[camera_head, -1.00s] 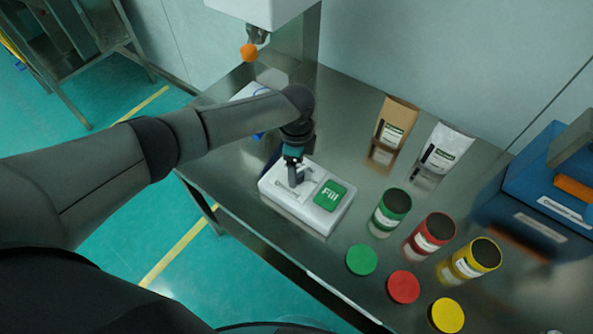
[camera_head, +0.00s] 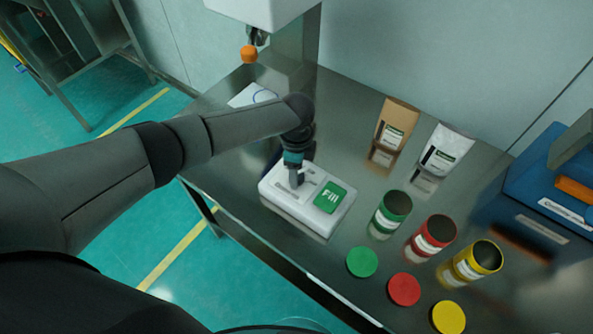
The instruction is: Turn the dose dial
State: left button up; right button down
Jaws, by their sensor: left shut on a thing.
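A white control box (camera_head: 306,215) with a green Fill button (camera_head: 330,197) lies on the steel table. My left gripper (camera_head: 295,182) reaches down onto the left part of its top, beside the button. It is shut on a small part there, taken to be the dose dial, which the fingers mostly hide. My right gripper is not in view.
Green, red and yellow open jars (camera_head: 434,234) stand to the right, with matching lids (camera_head: 403,289) lying in front. A brown bag (camera_head: 396,124) and a white bag (camera_head: 446,148) stand behind. A white machine with an orange knob (camera_head: 249,54) is at the back left.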

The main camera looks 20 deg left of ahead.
pick_arm(q)
grip_shut()
jog(key=n+p, duration=0.2)
jog(key=n, duration=0.1)
jog(key=shift+r, duration=0.15)
jog(key=n+p, duration=0.2)
jog(key=n, duration=0.2)
jog(key=shift+n, duration=0.3)
jog(key=n+p, duration=0.2)
jog(key=n, duration=0.3)
jog(key=n+p, duration=0.1)
jog(key=n, duration=0.4)
jog(key=shift+n+p, duration=0.3)
